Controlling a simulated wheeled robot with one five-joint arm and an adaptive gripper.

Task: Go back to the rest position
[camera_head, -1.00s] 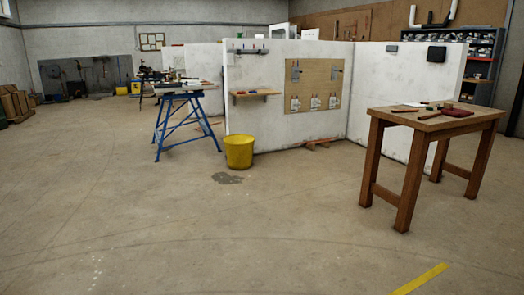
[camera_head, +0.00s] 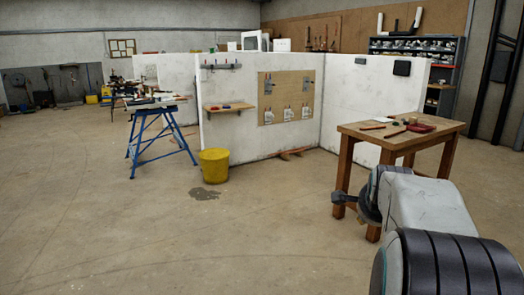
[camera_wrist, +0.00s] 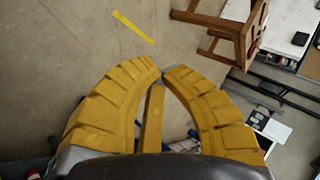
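My gripper (camera_wrist: 162,73) shows in the wrist view as two ribbed yellow fingers whose tips come together. It is shut and I see nothing held at the tips. A narrow yellow bar shows between the fingers, over the floor. In the head view my arm (camera_head: 430,215) reaches in from the lower right, in front of the wooden table. I cannot make out the gripper's fingers there.
A wooden table (camera_head: 365,132) with small tools stands at the right. A yellow bucket (camera_head: 214,166) stands on the floor before white partition walls (camera_head: 345,105). A blue trestle (camera_head: 150,140) is at the left. The floor at front left is clear.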

